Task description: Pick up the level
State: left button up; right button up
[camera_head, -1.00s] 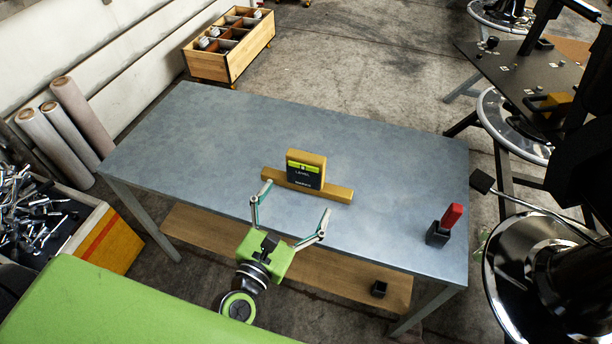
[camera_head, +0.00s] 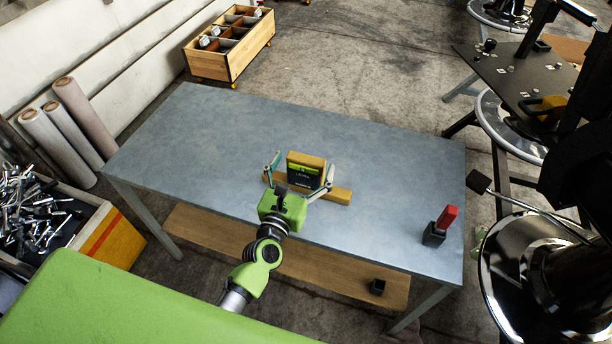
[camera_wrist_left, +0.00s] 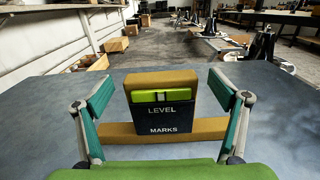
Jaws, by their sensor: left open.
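The level (camera_head: 306,168) has a bright yellow-green body and sits in a dark holder labelled "LEVEL" on a wooden stand (camera_head: 340,194) on the grey table. In the left wrist view the level (camera_wrist_left: 162,96) is centred, with wood behind it. My left gripper (camera_head: 302,174) is open, with one finger to each side of the level's holder. In the wrist view the open fingers (camera_wrist_left: 162,90) flank it with gaps on both sides, not touching. My right gripper does not show.
The grey table (camera_head: 200,150) is mostly bare. A red-handled item in a black holder (camera_head: 435,235) stands at its right front. A bin of metal tools (camera_head: 110,240) is at the left, and a divided wooden crate (camera_head: 240,60) is behind the table.

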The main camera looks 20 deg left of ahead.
pick_arm(q)
jog(key=shift+w+f, duration=0.1)
jog(key=shift+w, duration=1.05)
jog(key=shift+s, duration=0.1)
jog(key=c, duration=1.9)
jog(key=shift+o, duration=0.2)
